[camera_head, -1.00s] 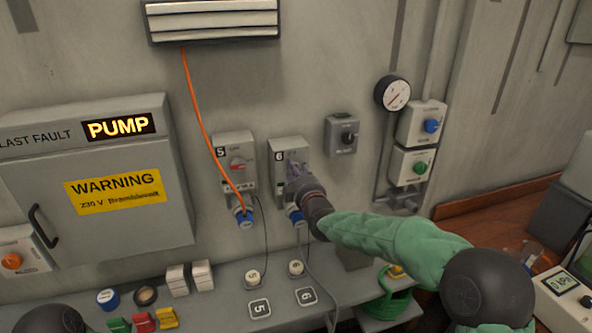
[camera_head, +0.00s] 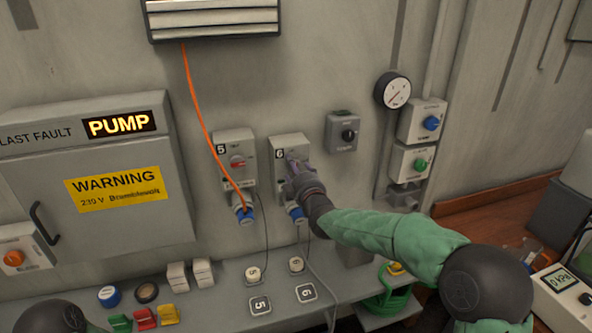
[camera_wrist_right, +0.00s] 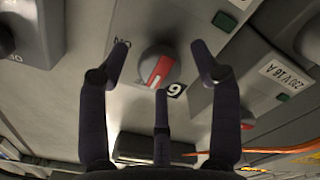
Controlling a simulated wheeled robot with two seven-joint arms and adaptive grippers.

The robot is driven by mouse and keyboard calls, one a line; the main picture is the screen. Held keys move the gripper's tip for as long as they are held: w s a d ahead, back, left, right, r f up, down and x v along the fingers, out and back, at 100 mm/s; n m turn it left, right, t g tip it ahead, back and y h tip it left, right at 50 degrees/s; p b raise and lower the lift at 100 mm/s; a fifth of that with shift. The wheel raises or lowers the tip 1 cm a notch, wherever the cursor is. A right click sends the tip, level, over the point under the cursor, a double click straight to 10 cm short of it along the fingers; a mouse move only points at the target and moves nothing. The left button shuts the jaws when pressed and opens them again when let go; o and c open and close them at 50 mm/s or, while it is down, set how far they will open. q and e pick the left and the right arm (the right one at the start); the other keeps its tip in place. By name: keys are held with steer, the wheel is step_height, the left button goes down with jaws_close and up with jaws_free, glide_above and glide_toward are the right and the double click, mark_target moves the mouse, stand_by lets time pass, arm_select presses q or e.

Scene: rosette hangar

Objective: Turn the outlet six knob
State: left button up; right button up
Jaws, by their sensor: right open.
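The outlet six box (camera_head: 282,145), a grey wall unit marked 6, stands right of the outlet five box (camera_head: 236,150). My right gripper (camera_head: 295,165) is in front of it and hides its knob in the head view. In the right wrist view the outlet six knob (camera_wrist_right: 158,68) is round and grey with a red bar, beside a 6 label (camera_wrist_right: 175,90). The right gripper's open fingers (camera_wrist_right: 163,50) appear on both sides of the knob, with visible gaps. A third finger is below it. I cannot tell the remaining depth. My left gripper is not in view.
An orange cable (camera_head: 197,110) runs down to outlet five. A grey switch box (camera_head: 341,132) and a gauge (camera_head: 393,91) are to the right. The PUMP cabinet (camera_head: 120,205) is left. A shelf (camera_head: 225,310) with tags and coloured items lies below.

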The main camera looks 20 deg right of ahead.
steer(key=shift+s, duration=0.1)
steer(key=s, duration=1.2)
steer(key=shift+d, duration=0.2)
steer(key=shift+w, duration=0.1)
steer(key=s+a+f+m+g, duration=0.1)
steer(key=s+f+m+g, duration=0.15)
steer(key=f, duration=0.95)
steer(key=s+a+f+m+g+y, duration=0.15)
steer(key=f+g, duration=0.25)
steer(key=f, duration=0.7)
steer(key=s+a+f+m+g, duration=0.1)
steer(key=s+f+m+g, duration=0.2)
steer(key=f, duration=0.9)
steer(key=s+a+f+m+g+y+b, duration=0.1)
steer(key=s+a+f+m+g, duration=0.2)
steer(key=s+f, duration=0.7)
steer(key=s+a+f+m+g+y+b, duration=0.1)
steer(key=s+a+f+m+g, duration=0.3)
steer(key=s+f, duration=0.6)
steer(key=shift+s+a+f+g, duration=0.2)
steer(key=shift+s+g, duration=0.35)
steer(key=shift+s, duration=1.15)
